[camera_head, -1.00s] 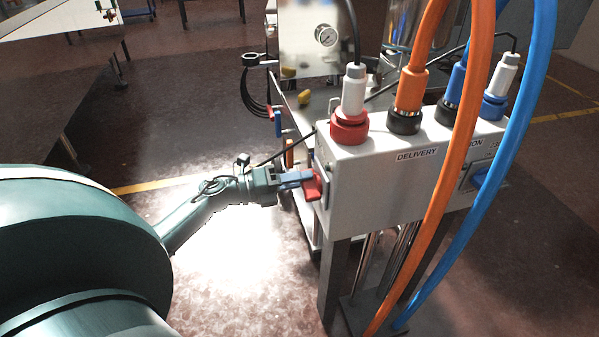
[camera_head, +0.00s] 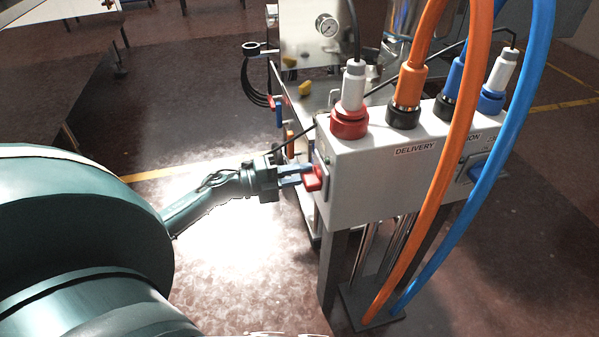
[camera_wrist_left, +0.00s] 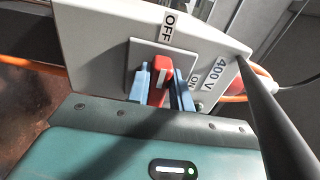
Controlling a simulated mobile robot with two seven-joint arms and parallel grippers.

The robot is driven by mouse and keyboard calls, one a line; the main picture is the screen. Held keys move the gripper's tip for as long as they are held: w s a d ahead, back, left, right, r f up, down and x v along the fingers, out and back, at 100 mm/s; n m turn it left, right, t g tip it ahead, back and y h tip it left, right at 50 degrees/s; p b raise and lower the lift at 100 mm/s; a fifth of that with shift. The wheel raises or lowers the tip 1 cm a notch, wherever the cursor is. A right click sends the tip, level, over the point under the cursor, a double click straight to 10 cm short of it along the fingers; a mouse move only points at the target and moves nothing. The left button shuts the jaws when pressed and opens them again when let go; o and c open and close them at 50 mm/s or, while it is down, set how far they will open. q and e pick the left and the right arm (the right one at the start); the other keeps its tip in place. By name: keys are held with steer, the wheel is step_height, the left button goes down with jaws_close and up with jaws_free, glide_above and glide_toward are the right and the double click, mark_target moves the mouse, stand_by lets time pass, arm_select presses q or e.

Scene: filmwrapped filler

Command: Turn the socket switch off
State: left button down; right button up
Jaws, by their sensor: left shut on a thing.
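The red switch knob (camera_head: 312,180) sits on the left end face of the grey socket box (camera_head: 345,185). In the left wrist view the red knob (camera_wrist_left: 161,75) has a white mark, and its long side runs toward the "OFF" label (camera_wrist_left: 169,27). The "ON" label (camera_wrist_left: 194,77) is to its right. My left gripper (camera_head: 305,176) is shut on the knob. Its blue fingers lie on both sides of the knob in the wrist view (camera_wrist_left: 162,88). My right gripper is not in view.
A red plug (camera_head: 350,120), an orange plug (camera_head: 406,95) and blue plugs stand on the box top. Thick orange (camera_head: 447,180) and blue hoses hang in front of it. A metal machine with a gauge (camera_head: 327,26) stands behind.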

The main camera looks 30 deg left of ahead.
arm_select(q)
steer(key=c, duration=1.2)
jaws_free()
steer(key=shift+c, duration=0.2)
steer(key=v, duration=1.3)
steer(key=shift+s, duration=0.1)
